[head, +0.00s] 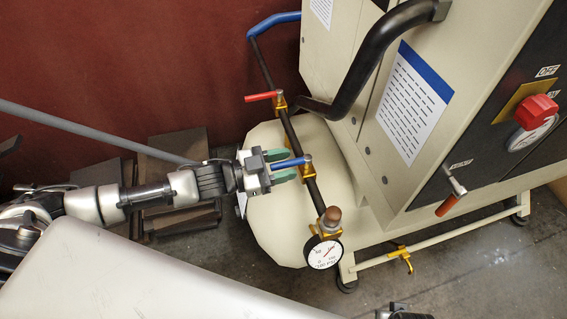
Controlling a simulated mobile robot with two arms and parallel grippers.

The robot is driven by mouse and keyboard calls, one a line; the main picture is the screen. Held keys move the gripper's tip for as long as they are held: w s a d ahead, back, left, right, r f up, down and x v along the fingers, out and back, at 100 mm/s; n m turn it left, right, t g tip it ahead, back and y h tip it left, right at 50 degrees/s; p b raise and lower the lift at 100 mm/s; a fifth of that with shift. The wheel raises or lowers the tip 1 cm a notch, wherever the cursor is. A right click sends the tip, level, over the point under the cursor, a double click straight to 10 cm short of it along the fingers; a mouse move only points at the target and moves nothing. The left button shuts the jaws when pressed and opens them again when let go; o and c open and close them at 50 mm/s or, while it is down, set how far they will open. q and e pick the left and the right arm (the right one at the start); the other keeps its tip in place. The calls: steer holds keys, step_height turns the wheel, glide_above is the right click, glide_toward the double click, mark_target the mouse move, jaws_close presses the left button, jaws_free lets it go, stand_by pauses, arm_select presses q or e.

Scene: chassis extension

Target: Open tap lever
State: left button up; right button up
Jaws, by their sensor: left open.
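The tap with a blue lever (298,161) sits on the dark pipe (290,131), in front of the cream machine. The lever points left from its brass valve. My left gripper (285,165), with green fingertips, reaches in from the left and is open. Its fingers lie on either side of the blue lever in the picture; I cannot tell whether they touch it. A second tap with a red lever (260,97) is further up the same pipe, its lever also pointing left. My right gripper is not clearly seen.
A pressure gauge (325,252) is at the pipe's lower end. A thick black handle (365,62) curves beside the pipe. The machine's panel has a red knob (536,111) and an orange-tipped lever (451,199). Dark plates (175,168) lie by the red wall.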

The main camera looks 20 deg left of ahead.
arm_select(q)
jaws_close()
stand_by(0.3)
